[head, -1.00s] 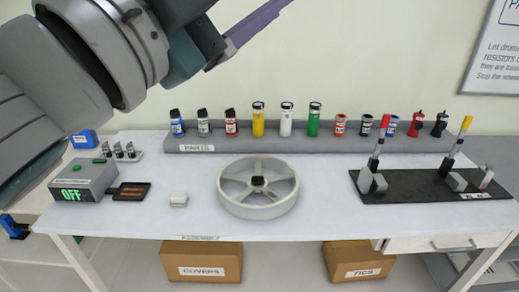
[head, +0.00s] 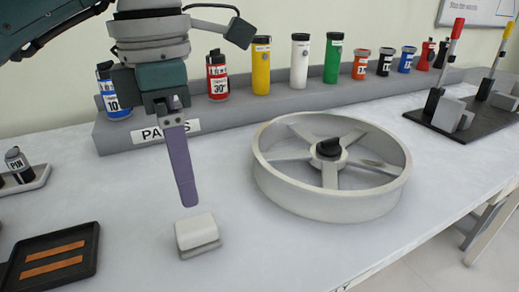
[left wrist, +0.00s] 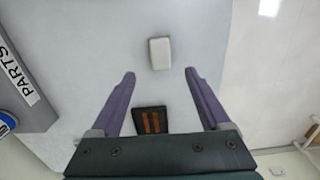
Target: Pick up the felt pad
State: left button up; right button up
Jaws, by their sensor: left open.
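The felt pad (head: 197,231) looks like a small white block with rounded edges on a grey base. It lies on the table, left of the spoked wheel. My left gripper (head: 188,203) points down in the head view, its tips a little above and behind the pad. It is seen edge-on there, so one purple finger covers the other. In the left wrist view both fingers of the left gripper (left wrist: 160,75) are spread wide with nothing between the tips. The pad (left wrist: 160,53) shows just beyond them, roughly centred. My right gripper is in neither view.
A grey spoked wheel (head: 330,200) stands right of the pad. A black tray with orange strips (head: 52,262) lies left of it. A grey parts rack (head: 290,108) with several canisters runs behind. A black board with levers (head: 465,125) is far right. Table front is clear.

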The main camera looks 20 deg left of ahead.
pick_arm(q)
notch_tip(320, 180, down, 4)
jog(key=shift+f, duration=0.25)
notch_tip(320, 180, down, 6)
jog(key=shift+d+r, duration=0.15)
jog(key=shift+r, duration=0.05)
jog(key=c, duration=1.3)
jog(key=shift+o, duration=0.2)
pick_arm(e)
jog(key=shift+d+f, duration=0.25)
pick_arm(q)
jog(key=shift+r, duration=0.15)
notch_tip(320, 180, up, 12)
jog(key=p, duration=0.1)
notch_tip(320, 180, up, 8)
jog(key=p, duration=0.3)
send_over(195, 223)
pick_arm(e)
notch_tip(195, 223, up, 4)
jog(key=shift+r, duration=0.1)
